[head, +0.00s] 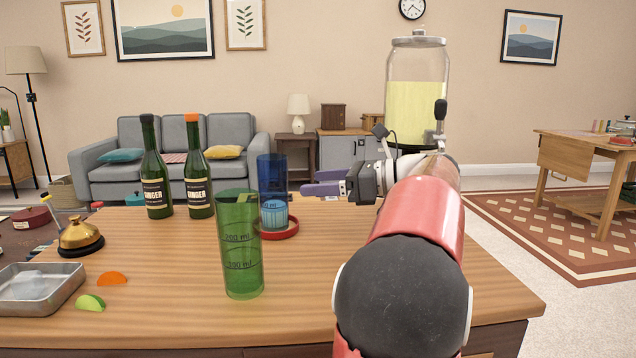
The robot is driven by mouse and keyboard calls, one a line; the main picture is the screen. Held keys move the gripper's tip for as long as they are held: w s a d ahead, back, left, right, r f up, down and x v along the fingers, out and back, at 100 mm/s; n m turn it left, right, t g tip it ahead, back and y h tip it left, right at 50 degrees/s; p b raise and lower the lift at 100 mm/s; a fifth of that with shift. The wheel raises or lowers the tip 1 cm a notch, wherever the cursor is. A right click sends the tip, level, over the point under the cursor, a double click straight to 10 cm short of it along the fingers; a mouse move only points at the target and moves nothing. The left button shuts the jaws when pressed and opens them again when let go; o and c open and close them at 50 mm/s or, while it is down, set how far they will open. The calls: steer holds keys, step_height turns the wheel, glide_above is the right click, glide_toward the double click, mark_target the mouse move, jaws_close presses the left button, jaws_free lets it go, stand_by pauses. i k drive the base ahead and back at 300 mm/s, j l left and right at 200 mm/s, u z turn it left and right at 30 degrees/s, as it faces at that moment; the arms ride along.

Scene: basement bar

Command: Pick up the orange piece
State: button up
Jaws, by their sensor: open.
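The orange piece (112,279) is a small orange wedge lying on the wooden bar top (330,290) at the left. It lies just behind a green lime piece (90,302) and to the right of a metal tray. My gripper (318,183) is above the back of the bar top, far to the right of the orange piece. Its fingers point left, and it is open with nothing seen between the fingers. My red arm hides part of the bar top's right side.
A metal tray (38,292) and a brass bell (80,238) stand at the left. Two green bottles (156,185), a tall green glass (241,255), a blue glass (270,172) and a red ring (284,233) stand between my gripper and the orange piece. The front middle is clear.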

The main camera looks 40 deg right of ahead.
mark_target(109, 277)
steer(key=k, duration=1)
